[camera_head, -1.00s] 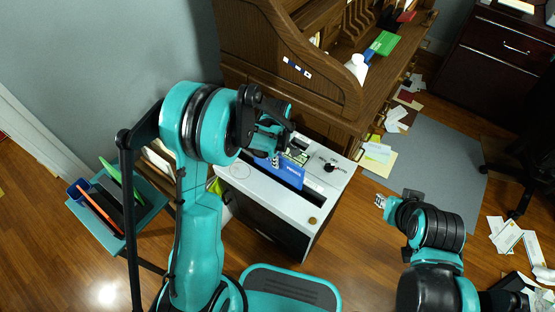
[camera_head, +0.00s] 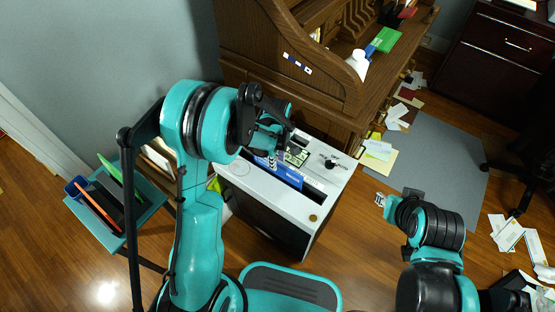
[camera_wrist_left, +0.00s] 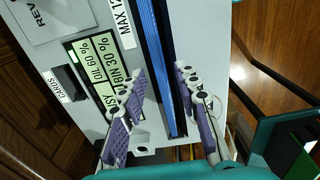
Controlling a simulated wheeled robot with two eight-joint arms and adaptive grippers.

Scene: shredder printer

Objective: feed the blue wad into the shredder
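The blue wad (camera_head: 285,175) is down in the slot of the white-topped shredder (camera_head: 318,210); only a low blue strip shows above the top. In the left wrist view the wad (camera_wrist_left: 157,55) is a thin blue edge running along the dark slot. My left gripper (camera_head: 268,155) is over the slot's left end. In the left wrist view its two fingers (camera_wrist_left: 163,110) are spread apart on either side of the slot, with a gap to the blue strip. My right gripper (camera_head: 380,200) is away to the right of the shredder, over the floor; its fingers are too small to read.
The shredder's display (camera_wrist_left: 102,75) sits beside the slot. A wooden roll-top desk (camera_head: 285,50) stands close behind the shredder. A teal side cart (camera_head: 150,205) with folders is at left. Papers (camera_head: 378,150) lie on the floor and grey mat at right.

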